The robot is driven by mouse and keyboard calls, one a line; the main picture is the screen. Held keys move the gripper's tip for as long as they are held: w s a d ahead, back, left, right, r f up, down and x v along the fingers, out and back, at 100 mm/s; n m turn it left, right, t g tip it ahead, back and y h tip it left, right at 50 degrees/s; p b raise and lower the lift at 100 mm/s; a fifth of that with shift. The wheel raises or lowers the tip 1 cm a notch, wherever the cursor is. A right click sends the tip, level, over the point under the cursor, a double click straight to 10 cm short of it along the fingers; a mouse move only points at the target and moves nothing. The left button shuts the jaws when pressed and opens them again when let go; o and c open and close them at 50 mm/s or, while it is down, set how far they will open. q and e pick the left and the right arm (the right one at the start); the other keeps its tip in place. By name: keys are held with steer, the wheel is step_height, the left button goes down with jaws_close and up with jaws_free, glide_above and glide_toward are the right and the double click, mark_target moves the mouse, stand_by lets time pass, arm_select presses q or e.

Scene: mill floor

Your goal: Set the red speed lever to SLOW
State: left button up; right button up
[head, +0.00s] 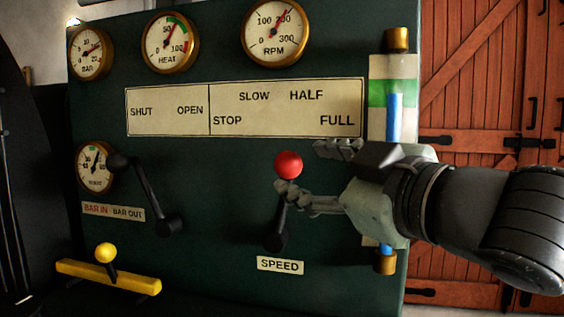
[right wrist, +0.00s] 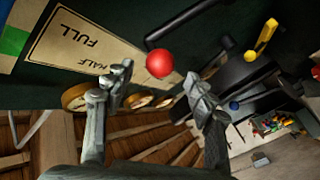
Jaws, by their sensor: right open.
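The red speed lever knob (head: 288,165) tops a dark lever arm (head: 279,222) that stands nearly upright, tilted slightly right, above the SPEED label (head: 280,265). The scale plate (head: 290,107) above it reads STOP, SLOW, HALF and FULL. My right gripper (head: 305,168) comes in from the right with its fingers spread, one above and one below the knob's height. In the right wrist view the red knob (right wrist: 160,63) shows beyond and between the open fingertips (right wrist: 165,90). I cannot tell whether a finger touches the lever. My left gripper is not in view.
Several gauges line the panel (head: 220,190) top. A glass tube with blue liquid (head: 394,115) stands behind my right gripper. Wooden doors (head: 490,90) are at the right.

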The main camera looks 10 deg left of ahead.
mark_target(295, 168)
steer(key=x, duration=0.5)
steer(key=shift+w+a, duration=0.35)
steer(key=shift+c, duration=1.6)
steer(key=c, duration=0.7)
steer(key=shift+c, duration=1.3)
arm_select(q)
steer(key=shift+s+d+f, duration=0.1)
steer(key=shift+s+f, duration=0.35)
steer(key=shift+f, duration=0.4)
arm_select(e)
jaws_close()
steer(key=shift+f, duration=0.1)
